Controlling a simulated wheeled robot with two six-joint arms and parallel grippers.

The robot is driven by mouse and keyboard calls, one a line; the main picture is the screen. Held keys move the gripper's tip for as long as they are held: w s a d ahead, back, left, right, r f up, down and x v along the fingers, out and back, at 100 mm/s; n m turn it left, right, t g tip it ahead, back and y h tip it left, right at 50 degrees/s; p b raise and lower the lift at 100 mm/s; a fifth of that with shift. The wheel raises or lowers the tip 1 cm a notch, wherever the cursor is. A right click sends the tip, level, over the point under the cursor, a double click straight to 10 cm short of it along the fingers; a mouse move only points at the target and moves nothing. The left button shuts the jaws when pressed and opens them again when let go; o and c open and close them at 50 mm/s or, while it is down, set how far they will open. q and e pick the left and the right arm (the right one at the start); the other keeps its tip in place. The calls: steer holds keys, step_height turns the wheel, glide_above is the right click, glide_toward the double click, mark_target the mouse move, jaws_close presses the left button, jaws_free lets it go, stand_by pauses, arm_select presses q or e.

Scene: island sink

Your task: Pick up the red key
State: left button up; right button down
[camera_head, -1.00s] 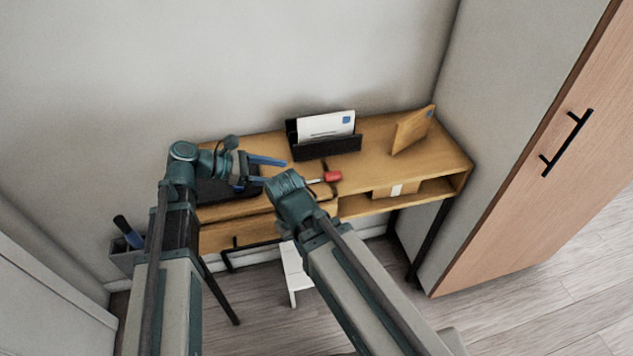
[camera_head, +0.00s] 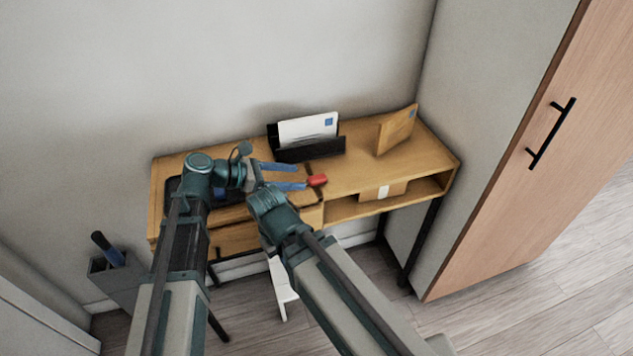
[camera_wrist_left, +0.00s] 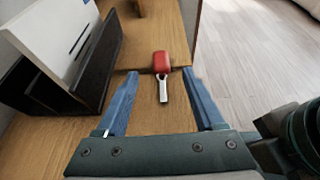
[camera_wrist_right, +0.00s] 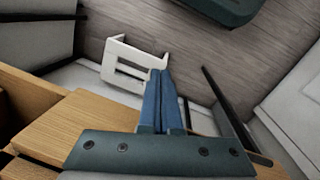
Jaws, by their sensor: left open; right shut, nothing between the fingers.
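The red key (camera_head: 317,180) lies on the wooden desk top, its red head away from me and its metal shank towards my left gripper. In the left wrist view the key (camera_wrist_left: 162,63) lies between the tips of my left gripper (camera_wrist_left: 157,80), which is open with a blue finger on each side. In the head view my left gripper (camera_head: 297,177) points right at the key. My right gripper (camera_wrist_right: 161,80) is shut and empty at the desk's front edge in the right wrist view. In the head view its fingers are hard to make out.
A black letter holder (camera_head: 308,150) with white envelopes stands at the desk's back, close to my left gripper. A brown envelope (camera_head: 396,130) stands farther right. A box (camera_head: 382,191) sits on the shelf below. A white stool (camera_wrist_right: 134,62) stands in front.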

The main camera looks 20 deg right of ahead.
mark_target(311, 179)
arm_select(q)
steer(key=shift+d, duration=0.1)
steer(key=b+x, duration=0.2)
steer(key=x, duration=0.3)
steer(key=shift+f, duration=0.15)
jaws_close()
